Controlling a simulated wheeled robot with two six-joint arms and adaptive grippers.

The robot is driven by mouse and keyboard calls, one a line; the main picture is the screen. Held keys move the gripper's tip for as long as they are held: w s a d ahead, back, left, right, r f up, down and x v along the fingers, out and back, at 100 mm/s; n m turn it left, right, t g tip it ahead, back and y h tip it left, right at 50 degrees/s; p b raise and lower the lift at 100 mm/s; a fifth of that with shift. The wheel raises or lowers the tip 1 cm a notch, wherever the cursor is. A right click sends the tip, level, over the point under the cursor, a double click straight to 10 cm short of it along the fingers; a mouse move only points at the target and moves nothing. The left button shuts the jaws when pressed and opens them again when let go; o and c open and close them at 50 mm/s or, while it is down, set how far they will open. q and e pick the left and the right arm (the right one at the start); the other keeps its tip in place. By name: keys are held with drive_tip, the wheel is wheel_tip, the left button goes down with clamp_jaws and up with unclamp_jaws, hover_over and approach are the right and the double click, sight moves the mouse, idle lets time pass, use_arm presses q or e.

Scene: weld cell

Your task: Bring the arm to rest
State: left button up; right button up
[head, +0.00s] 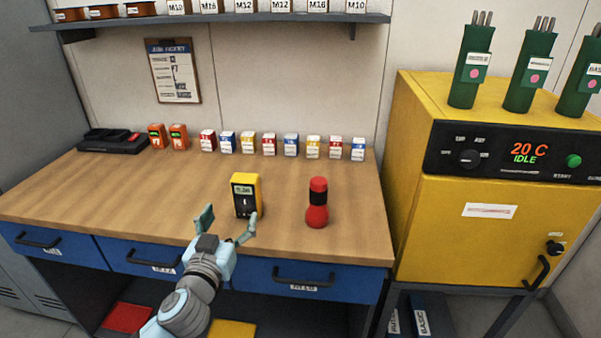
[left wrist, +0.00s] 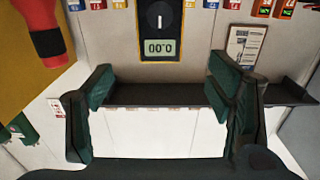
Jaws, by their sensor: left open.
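My left gripper (head: 228,222) is open over the front edge of the wooden workbench (head: 110,195). Its fingers are spread, with nothing held between them. A yellow and black multimeter (head: 246,195) stands upright on the bench just beyond the gripper, and one fingertip overlaps its lower edge in the head view. In the left wrist view the multimeter (left wrist: 161,30) is at the top middle, outside the open fingers (left wrist: 162,100), and its display shows upside down. My right gripper is in neither view.
A red and black flashlight (head: 317,205) stands right of the multimeter. Small labelled boxes (head: 270,144), orange packs (head: 178,136) and a black charger (head: 110,140) line the back. A yellow oven (head: 480,220) with green canisters (head: 530,70) stands right. Bare wood lies left of the multimeter.

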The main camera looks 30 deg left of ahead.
use_arm(q)
drive_tip(key=s+d+f+g, duration=0.2)
drive_tip(key=s+f+g, duration=0.5)
drive_tip(key=f, duration=0.6)
drive_tip(key=s+d+f+m+g+h, duration=0.25)
drive_tip(key=s+d+f, duration=0.25)
drive_tip(key=s, duration=0.3)
drive_tip(key=s+d+f+m+g+h, duration=0.2)
drive_tip(key=s+d+f+g, duration=0.2)
drive_tip(key=s+d+f, duration=0.3)
drive_tip(key=s+a+f+g+p, duration=0.15)
drive_tip(key=s+f, duration=0.25)
drive_tip(key=f, duration=0.8)
drive_tip(key=s+a+f, duration=0.2)
drive_tip(key=s+f, duration=0.2)
drive_tip(key=f, duration=0.8)
drive_tip(key=s+f, duration=0.5)
drive_tip(key=s, duration=0.3)
drive_tip(key=shift+s+d+f+g, duration=0.15)
drive_tip(key=shift+s+f+g, duration=0.1)
drive_tip(key=shift+s+g, duration=0.15)
drive_tip(key=shift+h, duration=0.25)
